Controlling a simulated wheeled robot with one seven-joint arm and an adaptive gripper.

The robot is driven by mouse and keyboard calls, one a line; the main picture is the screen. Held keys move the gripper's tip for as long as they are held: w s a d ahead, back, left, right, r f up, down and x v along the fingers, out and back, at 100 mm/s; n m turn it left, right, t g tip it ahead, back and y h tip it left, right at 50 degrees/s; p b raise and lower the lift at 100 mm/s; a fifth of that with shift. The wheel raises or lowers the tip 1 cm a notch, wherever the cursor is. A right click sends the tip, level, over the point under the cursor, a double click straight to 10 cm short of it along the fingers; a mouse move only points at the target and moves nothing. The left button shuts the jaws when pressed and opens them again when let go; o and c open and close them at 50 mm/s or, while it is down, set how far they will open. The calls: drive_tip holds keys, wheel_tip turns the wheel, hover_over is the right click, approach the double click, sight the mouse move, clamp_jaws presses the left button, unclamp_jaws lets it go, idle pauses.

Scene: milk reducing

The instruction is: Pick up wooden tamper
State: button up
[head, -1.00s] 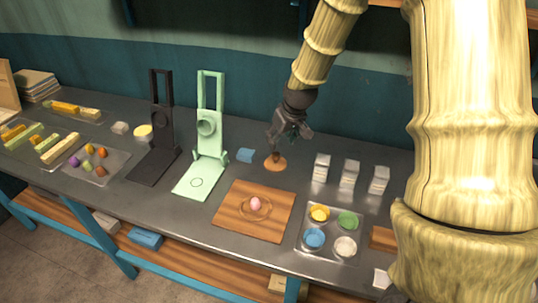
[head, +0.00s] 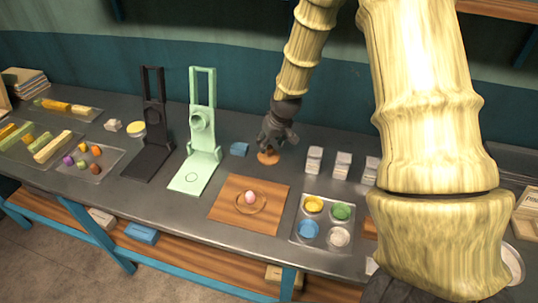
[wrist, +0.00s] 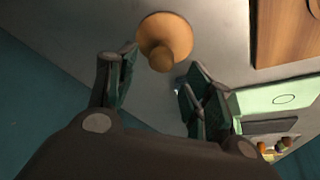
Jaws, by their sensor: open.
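The wooden tamper (wrist: 165,42) stands on the grey counter in the wrist view, with a round orange-brown base and a knob. In the head view the tamper (head: 268,158) is mostly hidden behind my gripper, with its base showing. My gripper (head: 272,144) is just above it in the head view. In the wrist view my gripper (wrist: 154,75) is open. Its fingers are on either side below the knob in the picture, and nothing is between them. I cannot tell whether a finger touches the tamper.
White small boxes (head: 314,160) stand to the right. A wooden board (head: 228,207) with a pink ball and a tray of coloured bowls (head: 323,245) are in front.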

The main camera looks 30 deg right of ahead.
sight(269, 147)
drive_tip(key=shift+s+p+x, duration=0.2)
drive_tip(key=shift+p+x, duration=0.35)
drive_tip(key=shift+x, duration=1.6)
drive_tip(key=shift+s, duration=0.1)
drive_tip(key=c, duration=1)
